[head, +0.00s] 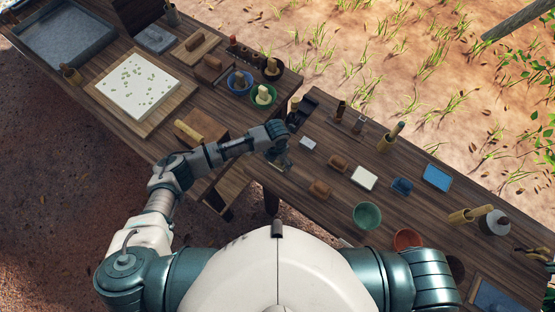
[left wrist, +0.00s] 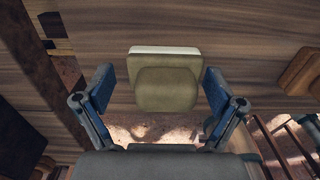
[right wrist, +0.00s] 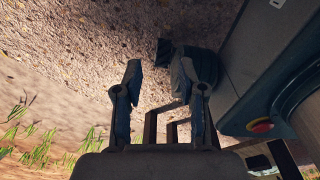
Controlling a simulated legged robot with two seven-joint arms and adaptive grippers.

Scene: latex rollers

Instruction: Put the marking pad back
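An olive pad-like block (left wrist: 165,88) with a pale far edge sits between the fingers of my left gripper in the left wrist view, and I take it to be the marking pad. My left gripper (left wrist: 160,92) is open, with a gap on each side of the block. In the head view my left gripper (head: 280,160) is low over the bench near the gap between the two tables, and largely hides what is beneath it. My right gripper (right wrist: 157,85) is open and empty over bare ground in the right wrist view.
On the right table are a small pale block (head: 308,143), brown wooden blocks (head: 320,188), a white pad (head: 364,178), blue pads (head: 437,177) and a green bowl (head: 367,215). The left table holds a white sheet on a board (head: 178,112) and several small bowls (head: 240,81).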

